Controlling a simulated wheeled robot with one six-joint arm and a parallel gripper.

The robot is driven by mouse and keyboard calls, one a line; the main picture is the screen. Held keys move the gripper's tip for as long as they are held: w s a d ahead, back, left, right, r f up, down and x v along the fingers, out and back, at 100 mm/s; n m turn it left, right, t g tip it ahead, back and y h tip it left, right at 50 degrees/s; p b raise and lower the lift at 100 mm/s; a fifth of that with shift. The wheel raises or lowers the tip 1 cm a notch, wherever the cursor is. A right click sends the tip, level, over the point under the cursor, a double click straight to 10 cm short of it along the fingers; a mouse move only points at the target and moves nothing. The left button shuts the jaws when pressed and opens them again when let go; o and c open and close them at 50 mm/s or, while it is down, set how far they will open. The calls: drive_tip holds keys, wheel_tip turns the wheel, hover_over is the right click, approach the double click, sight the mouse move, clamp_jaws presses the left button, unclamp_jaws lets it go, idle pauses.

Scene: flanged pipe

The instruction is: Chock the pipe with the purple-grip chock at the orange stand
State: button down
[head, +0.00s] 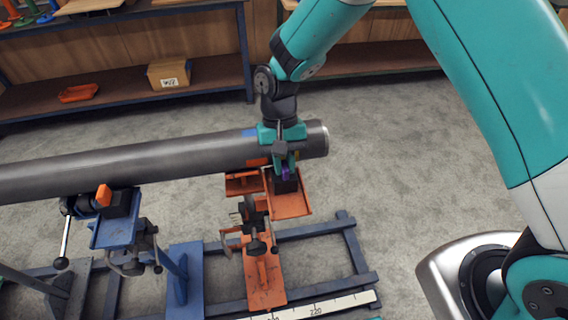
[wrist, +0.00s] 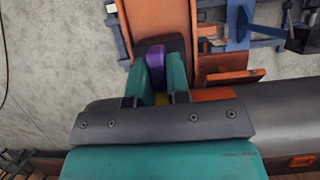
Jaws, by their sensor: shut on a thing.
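The dark grey pipe (head: 130,164) lies across the left and middle of the head view, its right end by my gripper. The pipe also fills the right side of the wrist view (wrist: 285,112). The orange stand (head: 264,270) is below the pipe near that end, with an orange tray (head: 290,206) at its top. My gripper (head: 285,168) points down beside the pipe's near side and is shut on the purple grip of the dark chock (head: 287,184). In the wrist view the purple grip (wrist: 155,66) sits between the teal fingers. Whether the chock touches the tray or pipe is unclear.
A blue stand (head: 115,232) with a black clamp and orange knob is under the pipe at left. A blue frame and a white ruler (head: 315,308) lie below. Shelves with a cardboard box (head: 169,74) and orange tray (head: 78,93) stand behind. Grey floor is clear at right.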

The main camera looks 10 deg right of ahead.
drive_tip(key=shift+w, duration=0.2)
drive_tip(key=c, duration=1)
unclamp_jaws()
drive_tip(key=shift+r, duration=0.15)
drive_tip(key=shift+s+r+p, duration=0.15)
drive_tip(key=shift+r+p, duration=0.85)
drive_tip(key=shift+r, duration=0.1)
drive_tip(key=shift+s+r+p, duration=0.2)
drive_tip(key=shift+r+p, duration=0.8)
drive_tip(key=shift+r, duration=0.15)
drive_tip(key=shift+s+r+p, duration=0.15)
drive_tip(key=shift+r+p, duration=0.85)
drive_tip(key=shift+r, duration=0.1)
wheel_tip(320, 180, up, 6)
drive_tip(key=n+t+y+b, duration=0.1)
drive_tip(key=b, duration=0.1)
hover_over(291, 179)
drive_tip(key=s+d+r+n+t+y+b, duration=0.1)
drive_tip(key=s+d+r+n, duration=0.1)
drive_tip(key=s+r, duration=0.3)
drive_tip(key=s+d+r+n+b, duration=0.1)
drive_tip(key=s+r, duration=0.1)
drive_tip(key=s, duration=0.1)
drive_tip(key=s+d+r+n+t+y, duration=0.1)
drive_tip(key=s, duration=0.3)
drive_tip(key=s+d+r+n+t+y+b, duration=0.1)
drive_tip(key=s+r+n, duration=0.1)
drive_tip(key=s, duration=0.1)
drive_tip(key=shift+s+d+r+b, duration=0.3)
drive_tip(key=shift+s+b, duration=0.05)
